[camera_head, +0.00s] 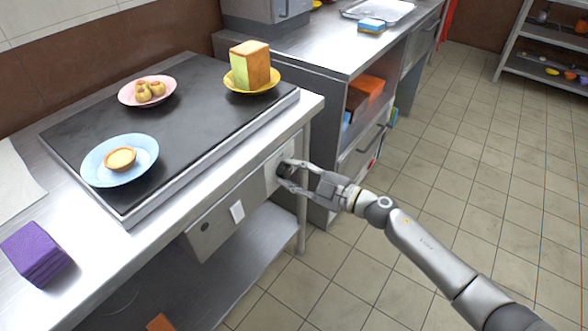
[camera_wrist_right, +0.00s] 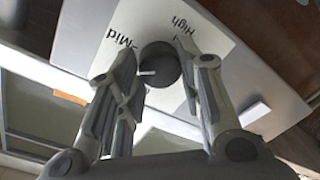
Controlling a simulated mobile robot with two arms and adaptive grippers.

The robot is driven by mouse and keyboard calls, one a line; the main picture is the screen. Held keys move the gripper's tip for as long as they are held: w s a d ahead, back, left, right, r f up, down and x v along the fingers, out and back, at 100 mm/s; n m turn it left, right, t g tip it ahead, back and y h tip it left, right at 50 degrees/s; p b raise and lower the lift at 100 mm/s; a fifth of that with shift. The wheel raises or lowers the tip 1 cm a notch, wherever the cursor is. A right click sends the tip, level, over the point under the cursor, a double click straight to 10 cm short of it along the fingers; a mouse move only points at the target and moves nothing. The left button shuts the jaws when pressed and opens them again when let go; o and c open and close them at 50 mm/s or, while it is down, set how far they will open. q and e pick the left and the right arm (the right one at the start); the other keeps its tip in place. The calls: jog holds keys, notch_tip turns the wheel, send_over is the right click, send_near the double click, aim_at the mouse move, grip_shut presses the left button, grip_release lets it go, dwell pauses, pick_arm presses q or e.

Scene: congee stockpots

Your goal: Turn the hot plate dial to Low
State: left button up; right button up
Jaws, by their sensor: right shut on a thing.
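The dark round dial (camera_head: 282,169) is on the front panel of the black hot plate (camera_head: 195,108). In the right wrist view the dial (camera_wrist_right: 162,66) sits on a white label plate (camera_wrist_right: 205,31) with "Mid" and "High" printed on it. No "Low" label is readable there. A short white mark on the dial points left in that view, a little below the word "Mid". My right gripper (camera_head: 287,174) is shut on the dial, one finger on each side. Its fingers also show in the right wrist view (camera_wrist_right: 160,88). My left gripper is in neither view.
On the hot plate stand a blue plate (camera_head: 95,167) with a tart, a pink plate (camera_head: 127,98) with small buns, and a yellow plate (camera_head: 262,89) with a tall cake. A purple block (camera_head: 36,254) lies at the counter's left. Tiled floor is clear at right.

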jog(key=n, duration=0.2)
jog(key=shift+r+n+p, duration=0.1)
jog(key=shift+n+p, duration=0.3)
jog(key=shift+n, duration=1.7)
jog(key=shift+n+h, duration=0.4)
jog(key=shift+n, duration=0.4)
jog(key=shift+s+n+t, duration=0.1)
jog(key=shift+n+t, duration=0.2)
jog(key=shift+n, duration=1.2)
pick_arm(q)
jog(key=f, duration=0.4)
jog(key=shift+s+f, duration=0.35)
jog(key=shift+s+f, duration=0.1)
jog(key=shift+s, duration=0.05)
